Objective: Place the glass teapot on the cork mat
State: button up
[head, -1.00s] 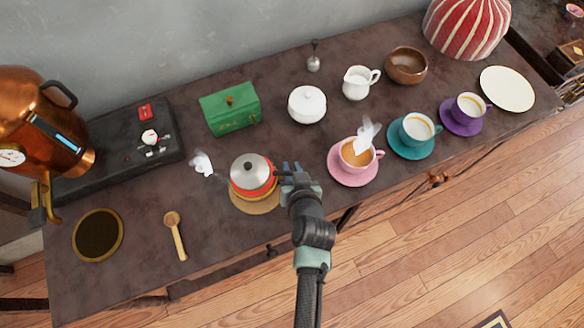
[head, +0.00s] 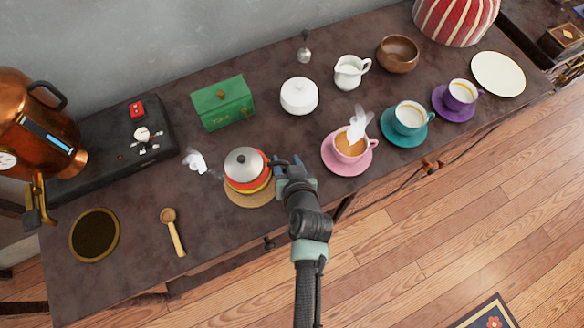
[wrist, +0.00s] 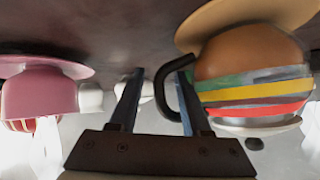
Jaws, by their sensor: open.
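The glass teapot (head: 247,172), amber with red and yellow bands and a metal lid, stands upright on the round tan cork mat (head: 236,200). Steam rises by its spout on the left. In the wrist view, which is upside down, the teapot (wrist: 250,65) touches the mat (wrist: 250,12), and its black handle (wrist: 162,90) shows at the right finger. My gripper (head: 284,168) is at the teapot's right side, by the handle. Its two fingers (wrist: 158,100) are apart, with the handle's outer part between them. Whether a finger touches the handle is unclear.
A pink cup on a saucer (head: 348,163) stands just right of my gripper. A wooden spoon (head: 173,232) and a gold-rimmed dark disc (head: 94,235) lie left. A green box (head: 223,103) and a white lidded pot (head: 299,96) stand behind. Bare counter lies between teapot and spoon.

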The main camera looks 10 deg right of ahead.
jog(key=a+v, duration=0.1)
jog(key=v, duration=1.1)
jog(key=w+r+n+t, duration=0.1)
jog(key=w+r+t, duration=0.1)
jog(key=w+r, duration=0.5)
jog(key=w+r+t, duration=0.3)
jog(key=r, duration=0.9)
jog(key=w+r+n+t, duration=0.1)
jog(key=w+r+t, duration=0.1)
jog(key=w+r, duration=0.5)
jog(key=s+a+r+t, duration=0.1)
jog(key=s+r+t, duration=0.1)
jog(key=r, duration=0.8)
jog(key=s+r+t, duration=0.1)
jog(key=r+t, duration=0.1)
jog(key=r, duration=0.8)
jog(key=s+a+r+t, duration=0.1)
jog(key=s+r+t, duration=0.2)
jog(key=r, duration=0.6)
jog(key=s+a+r+t+h, duration=0.1)
jog(key=s+r+t, duration=0.1)
jog(key=s+r, duration=0.4)
notch_tip(320, 180, up, 4)
jog(key=shift+s+a+f+m+t, duration=0.2)
jog(key=shift+s+m+t, duration=0.1)
jog(key=shift+s+t, duration=0.1)
